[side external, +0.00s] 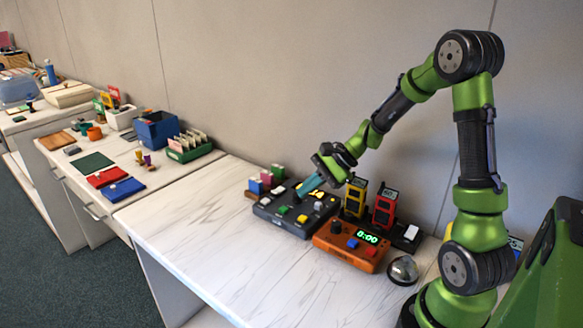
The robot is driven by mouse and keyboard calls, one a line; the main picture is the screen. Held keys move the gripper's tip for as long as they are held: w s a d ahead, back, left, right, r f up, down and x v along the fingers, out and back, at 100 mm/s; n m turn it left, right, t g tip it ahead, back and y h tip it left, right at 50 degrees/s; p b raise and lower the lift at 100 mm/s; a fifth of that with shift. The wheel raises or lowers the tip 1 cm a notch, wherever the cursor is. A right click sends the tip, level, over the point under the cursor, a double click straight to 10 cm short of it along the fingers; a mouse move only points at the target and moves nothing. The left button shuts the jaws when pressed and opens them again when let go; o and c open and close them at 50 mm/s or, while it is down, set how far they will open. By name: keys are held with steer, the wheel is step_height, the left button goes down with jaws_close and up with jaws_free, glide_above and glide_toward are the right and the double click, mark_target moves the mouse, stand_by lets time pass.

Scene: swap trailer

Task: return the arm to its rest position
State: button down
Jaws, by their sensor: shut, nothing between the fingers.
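My gripper (309,186) is at the end of my green and black arm, low over the dark button panel (284,218) on the white marbled table. Its teal fingers are shut with nothing between them, pointing down and left. The fingertips are at or just above the panel's far half; I cannot tell whether they touch it. The panel carries a green button, a yellow button and other coloured parts, and the fingers hide some of its surface.
An orange timer box (350,246) reading 0:00 stands right of the panel. Yellow (355,199) and red (384,207) devices stand behind it. A silver dome (403,270) is near my base. The front left of the marbled table (215,235) is clear.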

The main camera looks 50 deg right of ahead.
steer(key=s+a+r+n+h, duration=0.4)
steer(key=s+a+r+n, duration=0.9)
steer(key=s+n, duration=0.1)
steer(key=shift+s+a+n, duration=0.3)
steer(key=shift+s+a, duration=0.05)
steer(key=shift+s, duration=0.45)
